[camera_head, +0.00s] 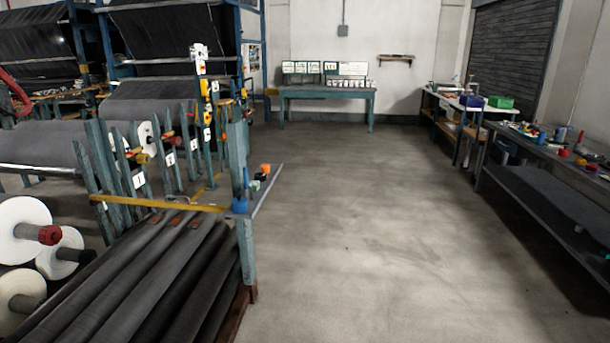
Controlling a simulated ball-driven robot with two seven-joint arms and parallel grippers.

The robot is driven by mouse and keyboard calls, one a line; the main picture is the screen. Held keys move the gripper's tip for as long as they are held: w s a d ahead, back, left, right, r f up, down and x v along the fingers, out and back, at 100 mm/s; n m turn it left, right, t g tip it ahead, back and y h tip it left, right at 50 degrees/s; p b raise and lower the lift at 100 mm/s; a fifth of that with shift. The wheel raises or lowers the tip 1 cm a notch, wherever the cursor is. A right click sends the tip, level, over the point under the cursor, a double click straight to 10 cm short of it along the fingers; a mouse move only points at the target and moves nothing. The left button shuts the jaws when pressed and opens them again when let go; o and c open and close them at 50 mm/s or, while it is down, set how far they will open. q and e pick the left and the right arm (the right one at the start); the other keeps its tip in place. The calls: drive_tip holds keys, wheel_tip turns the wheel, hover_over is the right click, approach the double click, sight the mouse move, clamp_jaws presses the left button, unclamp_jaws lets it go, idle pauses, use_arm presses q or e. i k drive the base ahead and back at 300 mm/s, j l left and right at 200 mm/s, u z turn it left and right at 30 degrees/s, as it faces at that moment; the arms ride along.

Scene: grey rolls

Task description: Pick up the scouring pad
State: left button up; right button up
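I cannot make out a scouring pad for sure. A small narrow ledge (268,190) on the end of the roll rack carries a few small items. They are a blue item (240,205), a dark green item (256,185) and an orange item (265,168). They are too small to tell whether one is the pad. Neither of my grippers is in view.
Dark rolls (150,285) lie in the rack at the front left, beside white rolls (22,222). A cluttered workbench (530,145) runs along the right. A green table (325,93) stands at the back wall. The concrete floor (370,220) between is clear.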

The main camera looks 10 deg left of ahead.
sight(255, 184)
drive_tip(key=i+l+u, duration=0.2)
drive_tip(key=i+u, duration=0.3)
drive_tip(key=i, duration=0.25)
drive_tip(key=i+l+u, duration=0.5)
drive_tip(key=i, duration=0.2)
drive_tip(key=i+l+u, duration=0.45)
drive_tip(key=i+l, duration=0.15)
drive_tip(key=l, duration=0.1)
